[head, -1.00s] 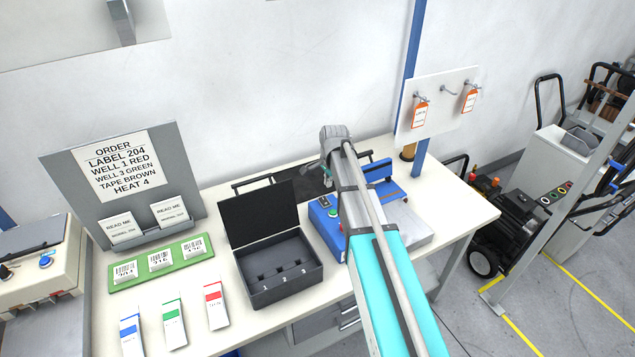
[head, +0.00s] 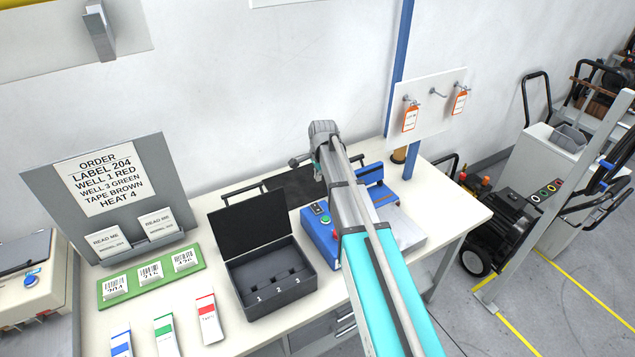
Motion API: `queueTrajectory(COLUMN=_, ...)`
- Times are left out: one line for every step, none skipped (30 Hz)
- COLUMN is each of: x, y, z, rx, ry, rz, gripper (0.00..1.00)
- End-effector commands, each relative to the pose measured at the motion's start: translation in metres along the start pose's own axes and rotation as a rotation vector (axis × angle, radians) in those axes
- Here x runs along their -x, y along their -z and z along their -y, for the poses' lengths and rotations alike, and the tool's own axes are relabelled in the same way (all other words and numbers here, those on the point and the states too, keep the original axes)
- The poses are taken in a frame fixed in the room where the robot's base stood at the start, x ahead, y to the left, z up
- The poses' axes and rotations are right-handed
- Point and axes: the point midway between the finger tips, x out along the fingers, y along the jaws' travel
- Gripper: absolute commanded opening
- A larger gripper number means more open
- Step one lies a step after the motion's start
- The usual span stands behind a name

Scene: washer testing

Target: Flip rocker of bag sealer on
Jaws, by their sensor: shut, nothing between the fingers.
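The bag sealer (head: 317,238) is a blue machine on the right part of the white bench, partly hidden behind my arm. Its left end carries a small dark rocker (head: 317,209) with a green button (head: 325,219) near it and a red button (head: 335,234) by my arm. The rocker's face is too small to tell which way it is tipped. My arm reaches across the sealer from the lower right, with its wrist above and behind the sealer's control end. My gripper's fingers cannot be made out; they are hidden beyond the wrist.
An open black box (head: 270,281) with numbered wells stands left of the sealer. A green strip (head: 152,266) with label cards and several coloured packets lie farther left. A grey order board (head: 100,195) stands behind them. An orange-tagged panel (head: 428,105) is at the right.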

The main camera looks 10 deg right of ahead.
Motion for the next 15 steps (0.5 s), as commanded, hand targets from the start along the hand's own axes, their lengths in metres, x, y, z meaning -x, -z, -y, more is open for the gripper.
queueTrajectory(x=-0.005, y=0.0, z=0.0, rx=0.001, ry=0.0, rz=0.0, gripper=0.0)
queueTrajectory(x=-0.007, y=0.0, z=0.0, rx=0.001, ry=0.0, rz=0.0, gripper=0.0)
queueTrajectory(x=-0.009, y=-0.001, z=0.0, rx=0.001, ry=0.0, rz=0.0, gripper=0.0)
queueTrajectory(x=-0.011, y=-0.001, z=0.0, rx=0.001, ry=0.0, rz=0.0, gripper=0.0)
queueTrajectory(x=-0.013, y=-0.001, z=0.0, rx=0.001, ry=0.0, rz=0.0, gripper=0.0)
queueTrajectory(x=-0.016, y=-0.001, z=0.0, rx=0.001, ry=0.0, rz=0.0, gripper=0.0)
queueTrajectory(x=-0.019, y=-0.001, z=0.0, rx=0.001, ry=0.0, rz=0.0, gripper=0.0)
queueTrajectory(x=-0.021, y=-0.001, z=0.0, rx=0.001, ry=0.0, rz=0.0, gripper=0.0)
queueTrajectory(x=-0.024, y=-0.001, z=0.0, rx=0.002, ry=0.0, rz=0.0, gripper=0.0)
queueTrajectory(x=-0.027, y=-0.001, z=0.0, rx=0.002, ry=0.0, rz=0.0, gripper=0.0)
queueTrajectory(x=-0.029, y=-0.001, z=0.0, rx=0.002, ry=0.0, rz=0.0, gripper=0.0)
queueTrajectory(x=-0.033, y=-0.001, z=0.0, rx=0.002, ry=0.0, rz=0.0, gripper=0.0)
queueTrajectory(x=-0.035, y=-0.001, z=0.0, rx=0.002, ry=0.0, rz=0.0, gripper=0.0)
queueTrajectory(x=-0.037, y=-0.001, z=0.0, rx=0.002, ry=0.0, rz=0.0, gripper=0.0)
queueTrajectory(x=-0.04, y=-0.001, z=0.0, rx=0.002, ry=0.0, rz=0.0, gripper=0.0)
